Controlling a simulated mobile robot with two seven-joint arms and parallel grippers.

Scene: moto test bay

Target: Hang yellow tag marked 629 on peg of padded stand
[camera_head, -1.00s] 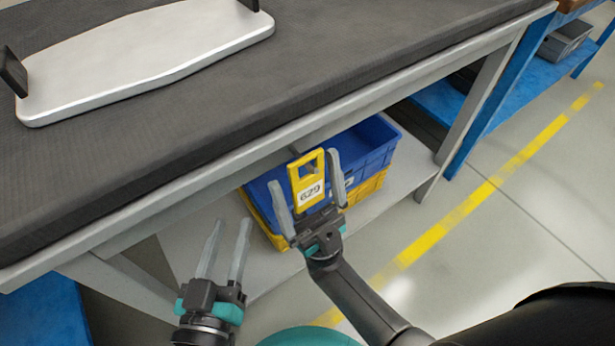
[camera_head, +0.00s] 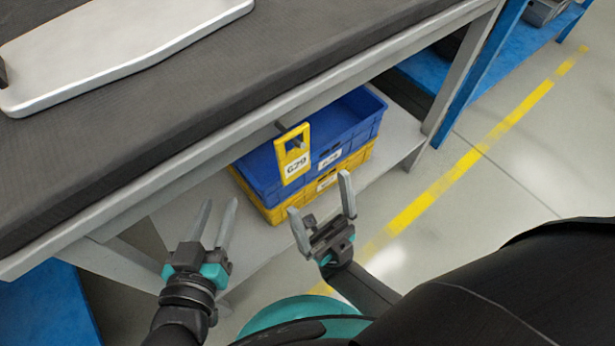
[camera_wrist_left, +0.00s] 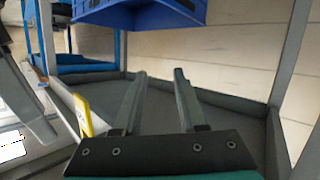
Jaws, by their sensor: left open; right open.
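The yellow tag (camera_head: 294,164), marked 629, hangs at a short grey peg (camera_head: 282,126) on the front rail of the padded stand (camera_head: 340,55). The peg seems to pass through the tag's opening. The tag's yellow edge also shows in the left wrist view (camera_wrist_left: 84,117). My right gripper (camera_head: 318,192) is open and empty, below and right of the tag and apart from it. My left gripper (camera_head: 219,202) is open and empty, below and left of the tag. Its two fingers show in the left wrist view (camera_wrist_left: 160,75).
A blue crate (camera_head: 262,174) is stacked on a yellow crate (camera_head: 330,182) on the lower shelf (camera_head: 395,145), behind the tag. A white panel (camera_head: 120,50) lies on the padded top. A blue bench (camera_head: 450,90) stands at the right. Open floor lies at right.

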